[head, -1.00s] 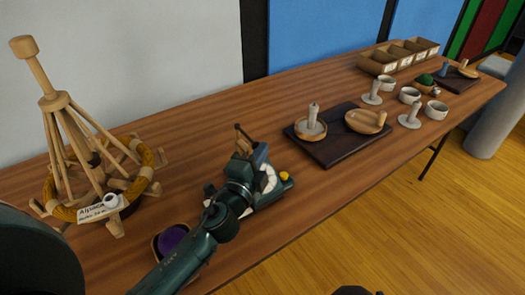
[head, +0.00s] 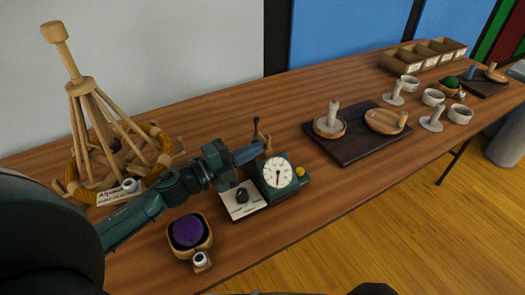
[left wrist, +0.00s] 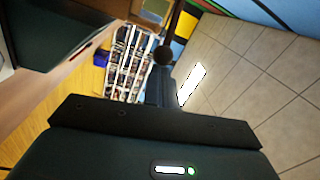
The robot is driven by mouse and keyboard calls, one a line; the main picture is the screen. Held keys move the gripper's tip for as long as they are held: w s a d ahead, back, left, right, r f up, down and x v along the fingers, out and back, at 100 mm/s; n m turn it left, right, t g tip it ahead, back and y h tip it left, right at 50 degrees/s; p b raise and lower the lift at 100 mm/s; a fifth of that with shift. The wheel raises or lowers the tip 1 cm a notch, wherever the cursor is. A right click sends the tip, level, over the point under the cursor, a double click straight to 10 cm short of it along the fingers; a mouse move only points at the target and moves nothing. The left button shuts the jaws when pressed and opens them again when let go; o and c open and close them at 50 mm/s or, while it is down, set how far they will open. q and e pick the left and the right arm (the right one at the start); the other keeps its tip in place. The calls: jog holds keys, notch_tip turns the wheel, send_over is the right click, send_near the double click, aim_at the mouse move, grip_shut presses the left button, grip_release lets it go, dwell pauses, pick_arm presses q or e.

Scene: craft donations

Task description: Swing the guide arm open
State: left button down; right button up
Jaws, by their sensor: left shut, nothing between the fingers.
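A dark green winder with a white dial (head: 278,172) and a yellow knob (head: 300,171) stands near the front of the table. A pale plate with a black knob (head: 242,195) adjoins its left side. A thin dark rod with a wooden piece (head: 268,140) stands upright at its back; it looks like the guide arm. My left gripper (head: 255,152) is shut and empty, its tips beside the base of this rod; I cannot tell if they touch. In the left wrist view a dark rod with a round knob (left wrist: 164,54) shows just past the fingers. My right gripper is out of view.
A wooden skein stand (head: 95,125) is at the left behind my arm. A bowl with a purple ball (head: 188,232) is in front of my arm. A dark tray (head: 345,150) with wooden pieces lies to the right, with white cups (head: 433,97) beyond.

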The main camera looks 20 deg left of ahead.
pick_arm(q)
jog(key=shift+s+a+g+h, duration=0.15)
jog(key=shift+a+g+h, duration=0.2)
jog(key=shift+a, duration=0.8)
jog(key=shift+d, duration=0.1)
